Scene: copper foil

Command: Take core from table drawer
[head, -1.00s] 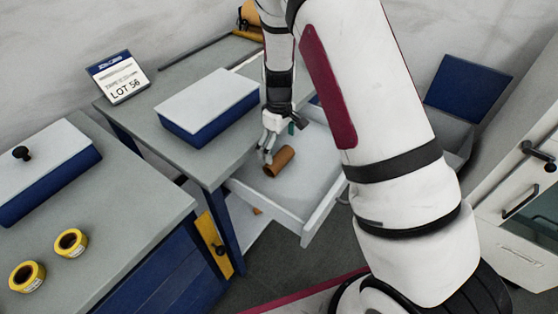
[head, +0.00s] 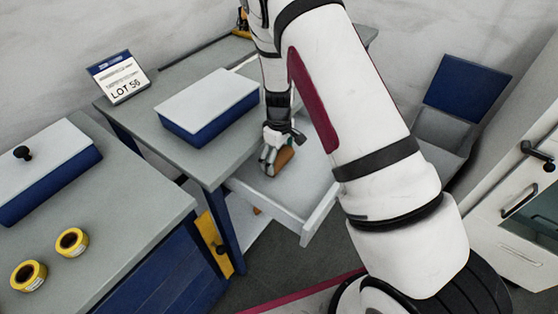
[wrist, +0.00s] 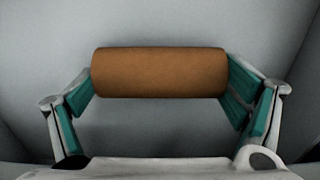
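The core, a brown cardboard tube (head: 285,158), lies in the open, pale table drawer (head: 318,192). My gripper (head: 271,163) is down in the drawer at the core and partly covers it in the head view. In the wrist view the core (wrist: 159,73) lies crosswise between the two spread fingers of my gripper (wrist: 160,88). One teal-padded finger is at each end of the core. The fingers are wide apart, and any gap at the ends is too small to tell. The underside of the core is hidden.
A blue box with a white lid (head: 208,106) and a LOT 56 sign (head: 118,78) stand on the table (head: 217,153). Two yellow tape rolls (head: 71,242) sit on the nearer left table. The drawer walls surround my gripper. A white cabinet (head: 510,218) stands at right.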

